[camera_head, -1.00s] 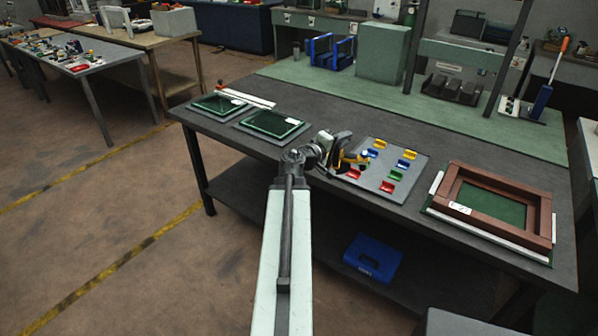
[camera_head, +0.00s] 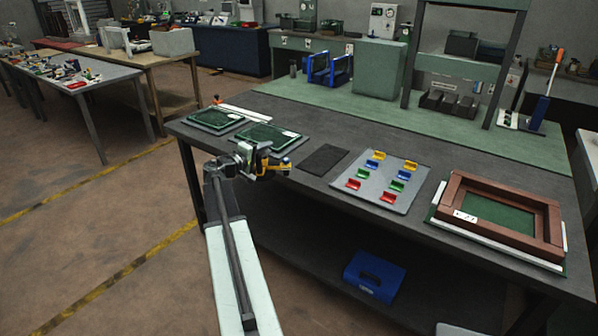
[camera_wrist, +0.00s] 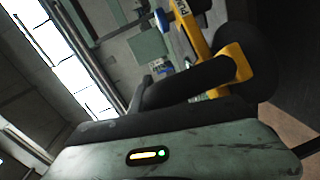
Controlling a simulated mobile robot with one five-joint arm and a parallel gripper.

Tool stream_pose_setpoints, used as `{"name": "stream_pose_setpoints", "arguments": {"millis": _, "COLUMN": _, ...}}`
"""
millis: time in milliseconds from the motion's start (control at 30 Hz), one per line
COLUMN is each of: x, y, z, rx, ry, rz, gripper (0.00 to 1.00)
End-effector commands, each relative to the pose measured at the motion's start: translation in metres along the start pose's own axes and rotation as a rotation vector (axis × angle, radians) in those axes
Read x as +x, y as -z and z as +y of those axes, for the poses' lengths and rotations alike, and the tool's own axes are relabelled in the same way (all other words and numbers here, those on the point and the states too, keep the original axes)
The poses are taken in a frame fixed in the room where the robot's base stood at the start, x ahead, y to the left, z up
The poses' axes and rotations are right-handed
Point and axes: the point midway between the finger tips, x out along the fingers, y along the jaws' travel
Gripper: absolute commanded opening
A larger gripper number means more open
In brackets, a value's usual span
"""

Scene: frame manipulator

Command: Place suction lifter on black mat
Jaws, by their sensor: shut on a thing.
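My gripper (camera_head: 258,160) is shut on the yellow and black suction lifter (camera_head: 275,167). In the head view it holds the lifter near the table's front edge, in front of the green glass panes and left of the black mat (camera_head: 324,160). The mat lies flat and bare on the table. In the wrist view the lifter's yellow body (camera_wrist: 236,66) and a dark round cup show close up, with a black finger of my gripper (camera_wrist: 190,85) against it. Where exactly the fingers grip is partly hidden.
Two framed green glass panes (camera_head: 270,136) lie to the left of the mat. A grey tray (camera_head: 405,197) with small coloured blocks is right of it. A brown wooden frame (camera_head: 530,243) lies farther right. A blue case (camera_head: 373,277) sits on the lower shelf.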

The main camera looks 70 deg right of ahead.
Motion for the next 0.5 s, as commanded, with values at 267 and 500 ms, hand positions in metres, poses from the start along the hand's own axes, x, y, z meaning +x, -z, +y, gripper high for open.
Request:
{"name": "stream_pose_setpoints", "arguments": {"millis": 267, "x": 0.062, "y": -0.061, "z": 0.008, "rx": 0.0, "ry": -0.002, "rz": -0.004, "gripper": 0.0}}
{"name": "stream_pose_setpoints", "arguments": {"millis": 500, "x": 0.083, "y": -0.081, "z": 0.012, "rx": -0.001, "ry": -0.001, "rz": -0.002, "gripper": 0.0}}
